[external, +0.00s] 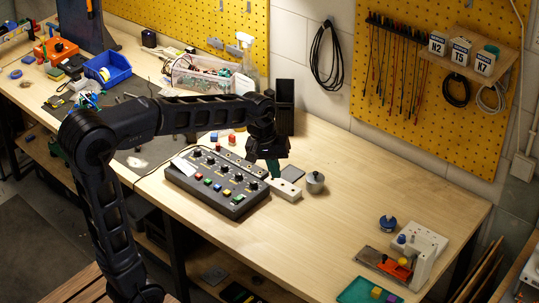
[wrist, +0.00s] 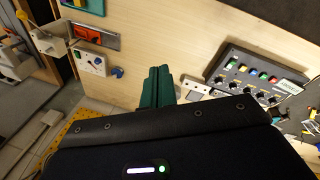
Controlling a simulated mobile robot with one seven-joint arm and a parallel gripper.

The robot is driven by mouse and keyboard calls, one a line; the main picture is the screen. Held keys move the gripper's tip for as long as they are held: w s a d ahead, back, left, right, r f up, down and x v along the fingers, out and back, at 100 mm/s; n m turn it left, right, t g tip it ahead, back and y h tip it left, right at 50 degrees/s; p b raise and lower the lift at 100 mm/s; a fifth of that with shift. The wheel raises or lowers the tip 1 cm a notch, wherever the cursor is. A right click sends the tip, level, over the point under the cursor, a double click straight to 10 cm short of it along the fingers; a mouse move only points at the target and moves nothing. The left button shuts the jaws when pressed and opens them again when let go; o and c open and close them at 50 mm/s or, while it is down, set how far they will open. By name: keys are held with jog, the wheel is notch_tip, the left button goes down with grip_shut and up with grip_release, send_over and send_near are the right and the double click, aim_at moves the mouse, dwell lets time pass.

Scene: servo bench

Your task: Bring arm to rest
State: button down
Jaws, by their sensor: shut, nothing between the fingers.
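My gripper (external: 274,168) hangs at the end of my black arm, above the middle of the bench, pointing down. Its green fingers are together with nothing between them; they also show in the wrist view (wrist: 158,86). In the external view the fingertips appear over a white block by the right end of a grey control box (external: 217,182) with knobs and coloured buttons. The box also shows at the right of the wrist view (wrist: 258,78). I cannot tell how high the fingertips are above the bench.
A round metal pot with a knob (external: 315,183) stands right of my gripper. A white fixture (external: 420,245), a blue spool (external: 388,223) and a green tray (external: 366,291) are at the bench's right end. A blue bin (external: 107,68) stands far left. The bench (external: 340,235) is clear at front centre.

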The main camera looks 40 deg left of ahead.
jog(key=s+a+f+m+t+y, duration=0.1)
jog(key=s+a, duration=0.4)
jog(key=s, duration=0.6)
jog(key=s+a+f+m+t, duration=0.1)
jog(key=s+a+m, duration=0.3)
jog(key=s, duration=0.8)
jog(key=shift+a+f+m+t+y, duration=0.3)
jog(key=shift+a+f+y, duration=0.1)
jog(key=shift+a, duration=0.35)
jog(key=shift+s, duration=0.1)
dwell(0.8)
